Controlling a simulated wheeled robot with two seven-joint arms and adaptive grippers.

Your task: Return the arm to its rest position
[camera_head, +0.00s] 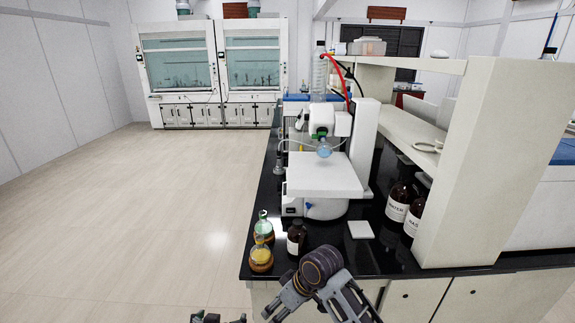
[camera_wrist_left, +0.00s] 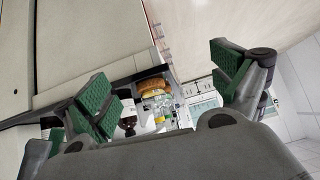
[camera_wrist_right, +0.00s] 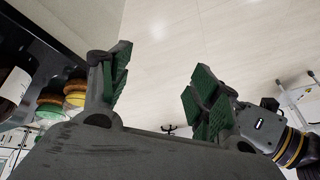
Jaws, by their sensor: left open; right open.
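My left gripper (camera_wrist_left: 162,78) is open in the left wrist view, with its green-padded fingers wide apart and nothing between them touching the pads. My right gripper (camera_wrist_right: 161,68) is open and empty in the right wrist view, with pale floor beyond its fingers. In the head view one dark grey arm (camera_head: 322,268) of mine is bent at the bottom, by the bench's front edge. Dark gripper parts with green show at the bottom edge, mostly cut off; I cannot tell which gripper they belong to.
Labelled brown bottles (camera_head: 398,207) stand right, beside a shelf post (camera_head: 470,165). Floor (camera_head: 150,210) left is clear.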

